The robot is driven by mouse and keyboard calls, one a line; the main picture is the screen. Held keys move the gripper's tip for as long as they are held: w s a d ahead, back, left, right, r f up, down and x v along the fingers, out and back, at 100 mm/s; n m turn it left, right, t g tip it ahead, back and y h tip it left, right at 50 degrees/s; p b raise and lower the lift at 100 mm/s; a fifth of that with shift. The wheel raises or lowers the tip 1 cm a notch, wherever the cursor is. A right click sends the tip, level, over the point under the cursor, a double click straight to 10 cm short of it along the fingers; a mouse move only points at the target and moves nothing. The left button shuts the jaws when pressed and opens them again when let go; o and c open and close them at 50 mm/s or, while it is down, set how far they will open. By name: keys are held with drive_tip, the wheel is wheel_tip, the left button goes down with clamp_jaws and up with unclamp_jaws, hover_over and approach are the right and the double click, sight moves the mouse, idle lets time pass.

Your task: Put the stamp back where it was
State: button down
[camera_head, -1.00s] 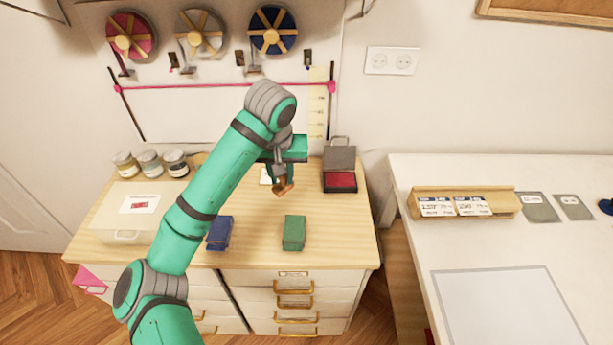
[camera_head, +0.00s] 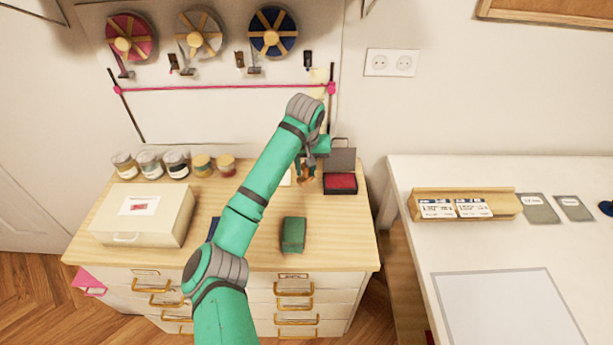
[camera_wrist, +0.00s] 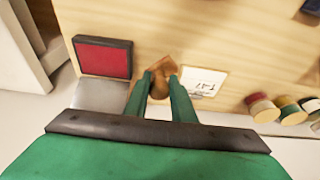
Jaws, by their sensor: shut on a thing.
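The stamp (camera_wrist: 161,74) is a small brown wooden piece. My gripper (camera_wrist: 160,88) is shut on it, with one green finger on each side in the wrist view. In the head view my gripper (camera_head: 305,176) holds the stamp (camera_head: 305,174) near the back of the wooden cabinet top, just left of the open red ink pad (camera_head: 340,184). The ink pad also shows at the upper left of the wrist view (camera_wrist: 103,57). A white card with writing (camera_wrist: 204,82) lies beside the stamp. I cannot tell whether the stamp touches the surface.
A green block (camera_head: 293,234) and a partly hidden blue block (camera_head: 214,228) stand near the front of the cabinet top (camera_head: 335,238). A cream box (camera_head: 143,216) is at the left, with several jars (camera_head: 150,165) behind it. A white table (camera_head: 400,180) stands at the right.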

sight(307, 174)
drive_tip(key=shift+w+d+f, duration=0.15)
drive_tip(key=shift+w+f, duration=0.1)
drive_tip(key=shift+f, duration=1.7)
drive_tip(key=shift+f, duration=0.1)
drive_tip(key=c, duration=1.5)
unclamp_jaws()
drive_tip(key=v, duration=1.2)
